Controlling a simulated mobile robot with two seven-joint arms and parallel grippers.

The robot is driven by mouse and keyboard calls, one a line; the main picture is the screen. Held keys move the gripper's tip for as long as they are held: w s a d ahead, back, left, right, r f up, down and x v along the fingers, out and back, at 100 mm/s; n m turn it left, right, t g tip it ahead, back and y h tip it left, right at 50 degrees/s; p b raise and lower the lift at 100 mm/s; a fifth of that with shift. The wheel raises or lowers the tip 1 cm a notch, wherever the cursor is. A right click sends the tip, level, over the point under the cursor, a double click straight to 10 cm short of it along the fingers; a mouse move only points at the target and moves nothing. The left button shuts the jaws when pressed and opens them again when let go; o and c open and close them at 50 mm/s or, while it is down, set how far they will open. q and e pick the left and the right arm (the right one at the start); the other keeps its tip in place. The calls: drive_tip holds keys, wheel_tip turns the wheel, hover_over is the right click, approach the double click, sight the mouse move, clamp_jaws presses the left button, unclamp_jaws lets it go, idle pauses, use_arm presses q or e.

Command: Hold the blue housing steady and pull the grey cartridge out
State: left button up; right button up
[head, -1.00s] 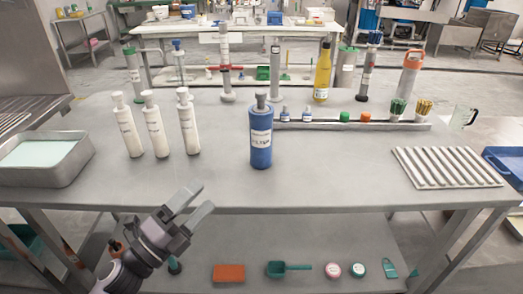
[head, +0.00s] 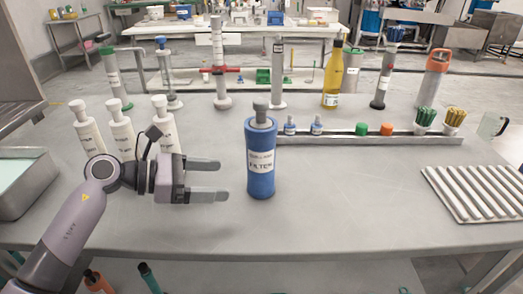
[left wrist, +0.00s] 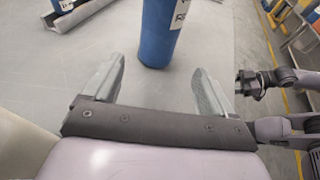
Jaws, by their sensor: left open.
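The blue housing (head: 261,182) stands upright on the grey table, with a white label reading FILTER. The grey cartridge (head: 261,112) sticks out of its top. My left gripper (head: 222,180) is open and empty, just to the left of the housing, its fingers pointing right toward it. In the left wrist view the lower part of the blue housing (left wrist: 158,38) shows ahead, beyond and between the two open fingers (left wrist: 158,80), apart from them. The cartridge is out of that view. My right gripper is not in the head view; part of an arm shows at the right of the wrist view.
Several white bottles (head: 121,130) stand left of the housing, partly behind my left arm. A rack (head: 375,140) with small bottles and caps lies behind it to the right. A ribbed tray (head: 478,196) is at far right.

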sight(248, 188)
use_arm(q)
drive_tip(key=shift+w, duration=0.2)
drive_tip(key=shift+w+d, duration=0.1)
drive_tip(key=shift+d, duration=0.05)
drive_tip(key=shift+w+d+f, duration=0.1)
drive_tip(key=shift+d+f, duration=0.05)
drive_tip(key=shift+d, duration=0.2)
drive_tip(key=b+x, duration=0.2)
drive_tip(key=x, duration=0.5)
drive_tip(key=shift+f, duration=0.15)
drive_tip(key=shift+b+x, duration=0.4)
drive_tip(key=shift+x, duration=0.5)
